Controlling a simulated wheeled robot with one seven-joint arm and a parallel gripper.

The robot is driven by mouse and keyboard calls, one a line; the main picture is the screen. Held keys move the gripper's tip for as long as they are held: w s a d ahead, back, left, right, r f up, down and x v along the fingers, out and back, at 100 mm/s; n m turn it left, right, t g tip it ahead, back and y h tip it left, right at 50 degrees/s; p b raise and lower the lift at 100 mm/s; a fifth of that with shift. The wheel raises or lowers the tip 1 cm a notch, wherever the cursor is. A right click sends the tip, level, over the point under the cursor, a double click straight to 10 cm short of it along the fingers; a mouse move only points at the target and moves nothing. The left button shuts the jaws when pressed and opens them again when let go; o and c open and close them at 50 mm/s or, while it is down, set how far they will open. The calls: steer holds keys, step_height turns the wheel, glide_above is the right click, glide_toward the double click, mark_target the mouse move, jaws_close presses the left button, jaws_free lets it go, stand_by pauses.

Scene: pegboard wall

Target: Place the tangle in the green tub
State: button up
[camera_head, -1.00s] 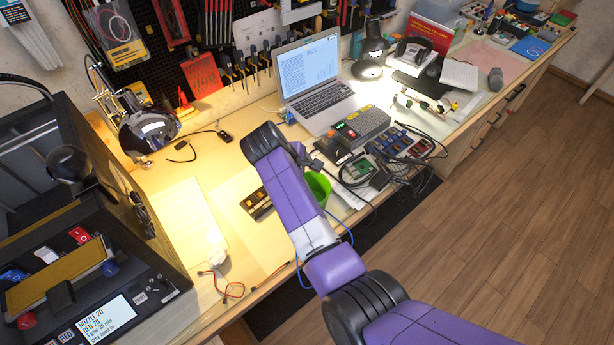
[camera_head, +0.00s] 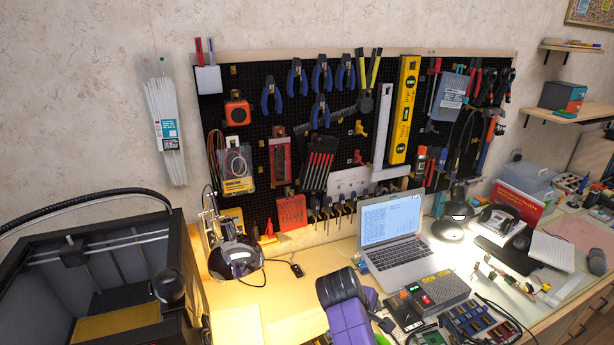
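A small part of the green tub (camera_head: 382,339) shows at the bottom edge, just right of my purple arm; its inside is out of view. Black cables lie bunched on the bench by the electronic modules (camera_head: 480,325) at the lower right. I cannot tell whether these are the tangle. My purple arm rises from the bottom edge in front of the laptop. The fingers of my gripper cannot be seen, nor whether it holds anything.
An open laptop (camera_head: 392,232) and a grey control box (camera_head: 437,292) stand behind the tub. A desk lamp (camera_head: 237,258) stands at the left, beside a 3D printer (camera_head: 95,285). A pegboard (camera_head: 258,150) full of tools covers the wall.

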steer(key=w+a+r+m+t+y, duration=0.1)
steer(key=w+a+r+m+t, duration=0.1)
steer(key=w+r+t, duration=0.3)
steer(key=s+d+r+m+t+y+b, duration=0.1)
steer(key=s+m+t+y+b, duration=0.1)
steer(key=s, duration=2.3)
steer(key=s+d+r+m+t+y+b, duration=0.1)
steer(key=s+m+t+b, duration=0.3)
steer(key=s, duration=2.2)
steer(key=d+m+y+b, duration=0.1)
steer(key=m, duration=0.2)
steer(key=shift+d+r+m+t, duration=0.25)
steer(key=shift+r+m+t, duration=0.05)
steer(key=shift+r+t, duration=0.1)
